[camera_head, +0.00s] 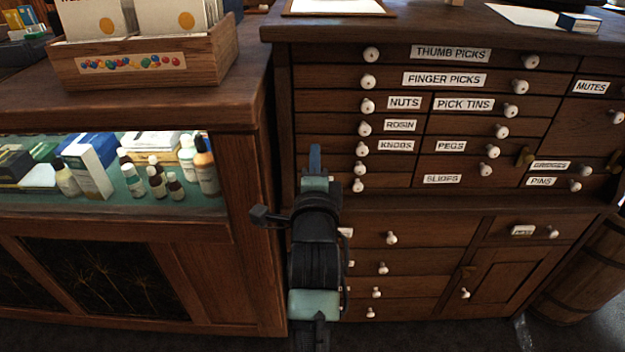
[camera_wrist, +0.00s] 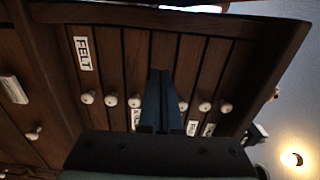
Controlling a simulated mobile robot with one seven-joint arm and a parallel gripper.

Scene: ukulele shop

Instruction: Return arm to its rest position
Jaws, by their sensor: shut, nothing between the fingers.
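My arm reaches up from the bottom middle of the head view, and my gripper (camera_head: 315,158) is at its far end, in front of the left part of the drawer cabinet (camera_head: 440,203). In the wrist view my gripper (camera_wrist: 160,98) shows its two dark blue fingers together, with nothing between them. Behind the fingers are wooden drawers with white round knobs and a FELT label (camera_wrist: 82,53). I cannot tell from these views how far the fingertips are from the drawer fronts.
A glass-fronted counter (camera_head: 230,185) with bottles and boxes stands at the left, close to my arm. A wooden box (camera_head: 145,62) of cards sits on it. A barrel (camera_head: 590,265) is at the right. All drawers look shut. A small blue box (camera_head: 579,22) lies on the cabinet top.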

